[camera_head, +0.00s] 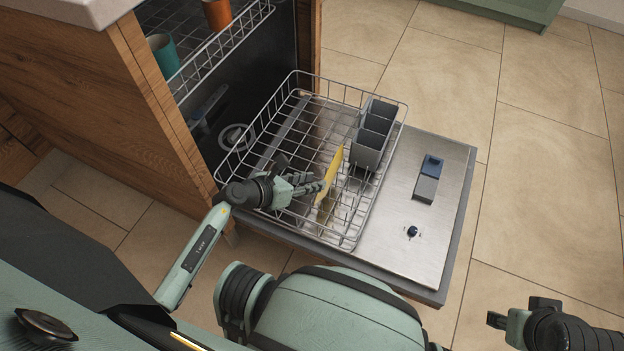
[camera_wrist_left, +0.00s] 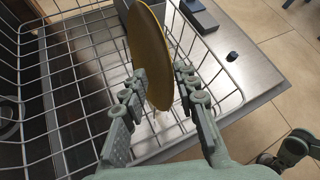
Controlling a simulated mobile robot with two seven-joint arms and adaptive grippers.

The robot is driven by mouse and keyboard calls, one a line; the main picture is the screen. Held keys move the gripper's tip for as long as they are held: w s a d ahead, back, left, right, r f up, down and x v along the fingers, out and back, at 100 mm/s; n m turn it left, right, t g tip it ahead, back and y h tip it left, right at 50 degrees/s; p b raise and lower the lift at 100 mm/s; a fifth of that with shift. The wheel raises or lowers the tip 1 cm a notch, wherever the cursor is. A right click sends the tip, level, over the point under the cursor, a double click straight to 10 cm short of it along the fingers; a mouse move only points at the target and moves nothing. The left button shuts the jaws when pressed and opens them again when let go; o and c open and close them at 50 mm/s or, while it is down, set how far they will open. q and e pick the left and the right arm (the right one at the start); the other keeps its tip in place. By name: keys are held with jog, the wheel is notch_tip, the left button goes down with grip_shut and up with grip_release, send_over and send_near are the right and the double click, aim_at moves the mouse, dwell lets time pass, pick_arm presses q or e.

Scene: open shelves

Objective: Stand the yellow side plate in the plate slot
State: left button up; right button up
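The yellow side plate (camera_head: 330,173) stands nearly on edge in the lower dishwasher rack (camera_head: 262,150), left of and nearer me than the grey cutlery basket. My left gripper (camera_head: 318,187) is low over the rack at the plate's left side. In the left wrist view the plate (camera_wrist_left: 150,50) rises between my two separated fingers (camera_wrist_left: 160,80). The fingers look open around its lower part; contact is unclear. The wires beneath are partly hidden, so I cannot tell if its edge is in a slot. My right gripper (camera_head: 518,318) is open and empty, away from the rack.
The grey cutlery basket (camera_head: 367,155) stands in the rack. The open door (camera_head: 440,195) carries a detergent compartment (camera_head: 428,180) and a dark knob (camera_head: 412,232). The upper rack (camera_head: 205,62) holds a teal cup (camera_head: 166,54) and an orange cup (camera_head: 217,13). A wooden cabinet side (camera_head: 130,105) borders the left.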

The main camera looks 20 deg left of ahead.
pick_arm(q)
jog(key=v, duration=1.1)
jog(key=shift+s+r, duration=0.15)
jog(key=w+a+r+n+t+y+p, duration=0.1)
jog(key=w+a+r+n+t+y, duration=0.25)
jog(key=r+n, duration=0.4)
jog(key=w+a+r+n+t+y+p, duration=0.1)
jog(key=w+a+r+n+t+y, duration=0.3)
jog(key=n, duration=0.7)
jog(key=s+a+f+n+g+y, duration=0.4)
jog(key=a+f+n+g, duration=0.1)
jog(key=n, duration=0.5)
pick_arm(e)
jog(key=a+p+x, duration=0.1)
jog(key=x, duration=0.7)
jog(key=shift+s+a+f+y, duration=0.3)
jog(key=shift+s+a, duration=0.05)
pick_arm(q)
jog(key=s+d+f+n+g+h, duration=0.4)
jog(key=s+d+f+n+g, duration=0.4)
jog(key=s, duration=0.4)
notch_tip(320, 180, down, 3)
jog(key=shift+s+d+r+n+g, duration=0.25)
jog(key=shift+d+n+g, duration=0.1)
jog(key=shift+d+g, duration=0.15)
pick_arm(e)
jog(key=shift+c, duration=0.4)
